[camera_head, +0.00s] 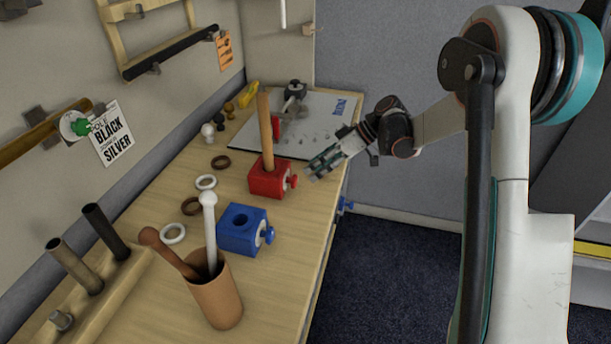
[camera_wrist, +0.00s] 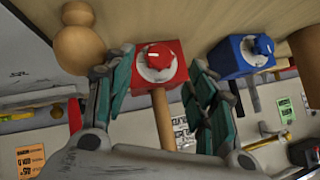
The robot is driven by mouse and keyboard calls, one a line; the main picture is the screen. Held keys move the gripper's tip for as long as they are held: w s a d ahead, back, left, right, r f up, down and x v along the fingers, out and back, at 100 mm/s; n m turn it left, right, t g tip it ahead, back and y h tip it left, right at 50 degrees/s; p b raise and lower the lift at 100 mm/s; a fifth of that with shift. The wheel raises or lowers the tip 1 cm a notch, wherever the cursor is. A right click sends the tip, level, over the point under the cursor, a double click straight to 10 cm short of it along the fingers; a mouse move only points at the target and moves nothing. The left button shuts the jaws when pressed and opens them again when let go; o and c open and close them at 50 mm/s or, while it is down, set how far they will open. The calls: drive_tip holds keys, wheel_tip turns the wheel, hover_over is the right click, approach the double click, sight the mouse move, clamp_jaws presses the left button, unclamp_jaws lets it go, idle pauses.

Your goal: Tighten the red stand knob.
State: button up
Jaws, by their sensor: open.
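The red stand (camera_head: 266,183) is a block on the table with a wooden rod (camera_head: 266,130) standing upright in it. Its red knob (camera_head: 292,181) faces right, toward my gripper (camera_head: 314,172). In the wrist view the red stand (camera_wrist: 178,48) appears upside down, with the knob (camera_wrist: 159,56) on a pale round dial facing the camera. My gripper (camera_wrist: 160,65) is open, its green-padded fingers on either side of the red stand in the picture. The fingers appear short of the knob, and no contact shows. No part of the knob is hidden.
A blue stand (camera_head: 240,232) with a blue knob sits nearer on the table. A clay-coloured cup (camera_head: 218,297) holds rods in front. Several rings lie left of the stands. A board with paper (camera_head: 335,125) lies behind. The table's right edge is close to the stands.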

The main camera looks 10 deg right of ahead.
drive_tip(key=shift+v, duration=2.75)
drive_tip(key=shift+r, duration=0.1)
drive_tip(key=s+r+m+t+h, duration=0.3)
drive_tip(key=s+r+m+h, duration=0.25)
drive_tip(key=s+r, duration=0.55)
drive_tip(key=s+d+f+m+t+h, duration=0.1)
drive_tip(key=s+d+m+t+h, duration=0.1)
drive_tip(key=s, duration=0.8)
drive_tip(key=s+d+f+m+t+h, duration=0.1)
drive_tip(key=s+m, duration=0.3)
drive_tip(key=s, duration=0.6)
drive_tip(key=shift+d+f+t+h, duration=0.3)
drive_tip(key=shift+d+t+h, duration=0.1)
drive_tip(key=shift+h, duration=0.25)
